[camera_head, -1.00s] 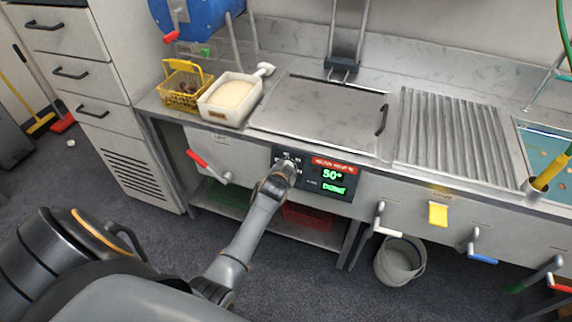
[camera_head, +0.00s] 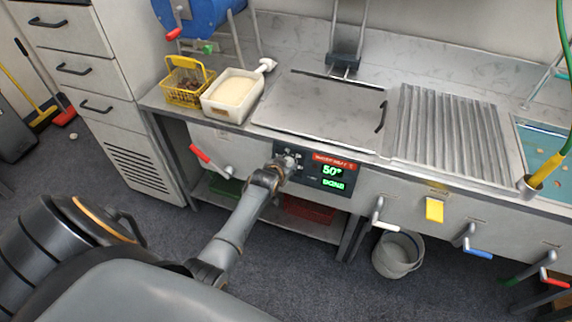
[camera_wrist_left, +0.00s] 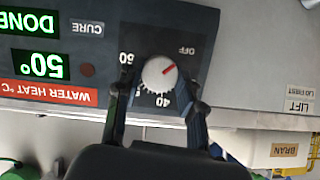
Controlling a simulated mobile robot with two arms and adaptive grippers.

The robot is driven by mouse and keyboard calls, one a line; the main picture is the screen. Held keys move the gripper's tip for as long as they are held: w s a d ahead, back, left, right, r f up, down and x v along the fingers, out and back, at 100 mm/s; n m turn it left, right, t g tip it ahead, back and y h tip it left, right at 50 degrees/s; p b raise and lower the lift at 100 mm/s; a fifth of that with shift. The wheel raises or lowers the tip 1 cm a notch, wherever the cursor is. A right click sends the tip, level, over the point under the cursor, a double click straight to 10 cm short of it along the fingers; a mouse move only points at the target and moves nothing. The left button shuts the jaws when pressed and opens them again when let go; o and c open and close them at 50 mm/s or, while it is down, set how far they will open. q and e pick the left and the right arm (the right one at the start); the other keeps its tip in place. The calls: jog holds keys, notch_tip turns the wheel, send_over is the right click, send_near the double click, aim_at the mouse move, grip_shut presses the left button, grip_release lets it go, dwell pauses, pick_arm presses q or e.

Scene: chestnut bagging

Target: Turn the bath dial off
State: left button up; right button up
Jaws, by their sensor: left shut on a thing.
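The bath dial (camera_wrist_left: 160,73) is a round white knob with a red pointer on a dark panel (camera_head: 317,170). In the left wrist view, which is upside down, the pointer aims right and slightly up, toward the side with the OFF mark (camera_wrist_left: 187,50). The 40 mark is below the dial. My left gripper (camera_wrist_left: 157,98) is shut on the dial, one finger on each side. In the head view my left gripper (camera_head: 283,168) is at the panel's left part and covers much of the dial. The display (camera_head: 332,171) reads 50°, and DONE shows in the wrist view. My right gripper is out of view.
A red-handled lever (camera_head: 205,157) is left of the panel. A white-handled tap (camera_head: 379,217) and a yellow tag (camera_head: 434,210) are to its right. A bucket (camera_head: 397,256) stands below. A bran box (camera_head: 232,95) and yellow basket (camera_head: 186,84) sit on the counter above.

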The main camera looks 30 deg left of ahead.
pick_arm(q)
jog(key=shift+s+f, duration=0.1)
jog(key=o, duration=1.2)
jog(key=shift+c, duration=0.2)
jog(key=v, duration=1.2)
